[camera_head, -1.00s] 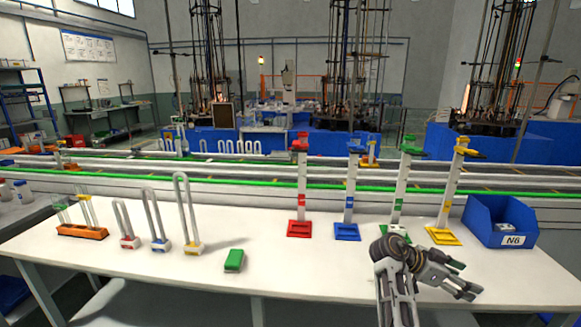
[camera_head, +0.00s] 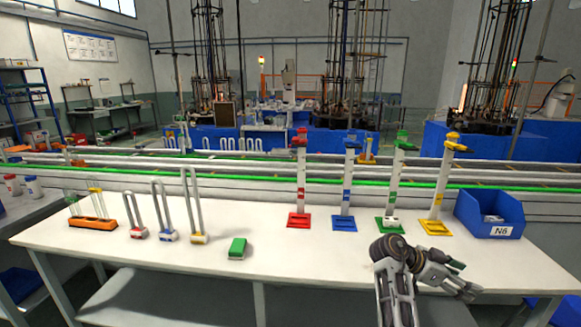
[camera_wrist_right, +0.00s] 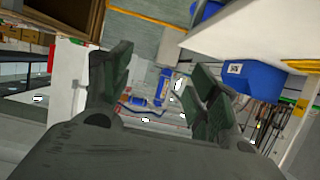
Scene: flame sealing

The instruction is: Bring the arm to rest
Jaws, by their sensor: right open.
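My right gripper (camera_head: 464,277) is open and empty at the table's front right edge, reaching toward the right in the head view. In the right wrist view its two fingers stand apart with nothing between them (camera_wrist_right: 158,88). My left gripper is not in view. The white table (camera_head: 190,268) runs across the head view behind the right gripper.
Red (camera_head: 298,220), blue (camera_head: 344,223), green (camera_head: 381,224) and yellow (camera_head: 436,228) stands are upright behind the gripper. A blue bin (camera_head: 490,214) is at right. U-shaped tubes (camera_head: 162,212), an orange rack (camera_head: 92,223) and a green block (camera_head: 237,248) are at left.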

